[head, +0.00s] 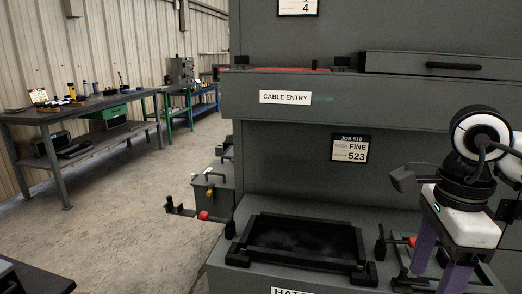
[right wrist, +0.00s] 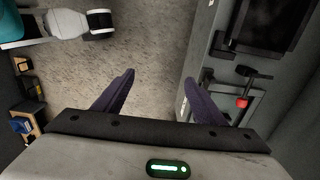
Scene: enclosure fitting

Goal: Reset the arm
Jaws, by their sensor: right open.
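My right gripper (head: 438,272) hangs at the right of the head view, in front of the grey enclosure (head: 420,110). Its two purple fingers point down and stand apart, with nothing between them. In the right wrist view the gripper (right wrist: 158,88) shows its spread fingers over bare concrete floor. A black-framed hatch opening (head: 305,241) lies to its left on the enclosure's lower ledge. A red-knobbed latch (head: 411,242) sits behind the fingers, partly hidden; it also shows right of the fingers in the wrist view (right wrist: 242,102). My left gripper is not in view.
The enclosure's cable entry ledge (head: 330,105) juts out above the hatch. Another red-knobbed latch (head: 204,215) sticks out at the left of the hatch. A workbench (head: 60,112) with tools stands far left. Open concrete floor (head: 130,215) lies between.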

